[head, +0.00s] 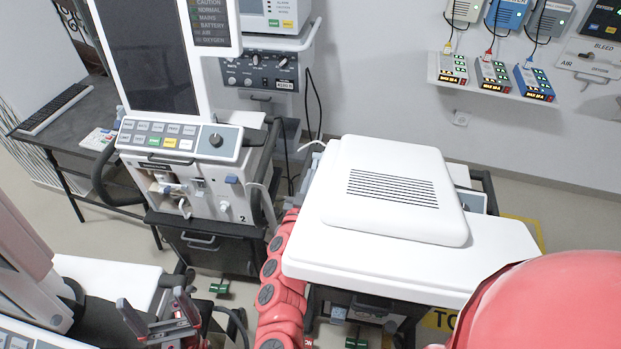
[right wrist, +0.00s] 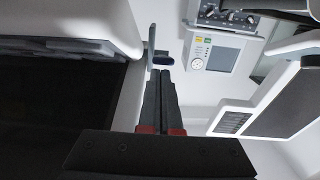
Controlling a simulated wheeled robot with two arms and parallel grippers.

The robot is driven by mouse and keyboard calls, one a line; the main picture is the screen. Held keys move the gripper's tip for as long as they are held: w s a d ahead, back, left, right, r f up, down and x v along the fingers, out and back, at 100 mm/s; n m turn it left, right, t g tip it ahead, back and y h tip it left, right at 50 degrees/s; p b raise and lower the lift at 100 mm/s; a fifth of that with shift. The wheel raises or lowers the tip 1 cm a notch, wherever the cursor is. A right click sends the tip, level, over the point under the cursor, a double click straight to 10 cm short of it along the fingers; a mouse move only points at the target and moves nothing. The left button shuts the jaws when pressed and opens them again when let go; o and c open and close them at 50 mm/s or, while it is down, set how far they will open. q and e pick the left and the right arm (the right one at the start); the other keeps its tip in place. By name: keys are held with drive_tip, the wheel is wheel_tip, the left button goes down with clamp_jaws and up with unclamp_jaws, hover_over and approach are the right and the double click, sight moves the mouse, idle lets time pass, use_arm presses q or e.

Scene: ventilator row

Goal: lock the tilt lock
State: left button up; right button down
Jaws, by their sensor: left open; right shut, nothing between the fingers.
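A white panel housing with a slotted vent (head: 395,190) lies tilted flat over the right-hand ventilator in the head view. In the right wrist view, a small dark lever-like part (right wrist: 162,58) sticks out beside a pale casing; it may be the tilt lock, but I cannot tell which way it is set. My right gripper (right wrist: 162,76) is shut and empty, its tips close to that part; I cannot tell whether they touch it. In the head view my right gripper is hidden, with its red arm running up left of the housing. My left gripper (head: 158,318) is open and empty at the lower left.
A second ventilator with a control panel (head: 180,140) and upright screen (head: 150,50) stands left of the housing. A wall shelf (head: 490,85) holds several small devices at the upper right. A dark side table (head: 65,125) is at the far left. Cables hang between the ventilators.

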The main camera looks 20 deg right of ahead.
drive_tip(key=f+t+h+b, duration=0.1)
drive_tip(key=t+b, duration=0.1)
drive_tip(key=b, duration=0.3)
drive_tip(key=f+t+h+b, duration=0.1)
drive_tip(key=f+b, duration=0.1)
drive_tip(key=b, duration=0.4)
drive_tip(key=shift+w+d+f+t, duration=0.15)
drive_tip(key=shift+w+f+t, duration=0.05)
drive_tip(key=shift+t, duration=0.2)
drive_tip(key=b+v, duration=0.3)
drive_tip(key=v, duration=1.4)
drive_tip(key=shift+a, duration=0.25)
drive_tip(key=shift+s+f, duration=0.1)
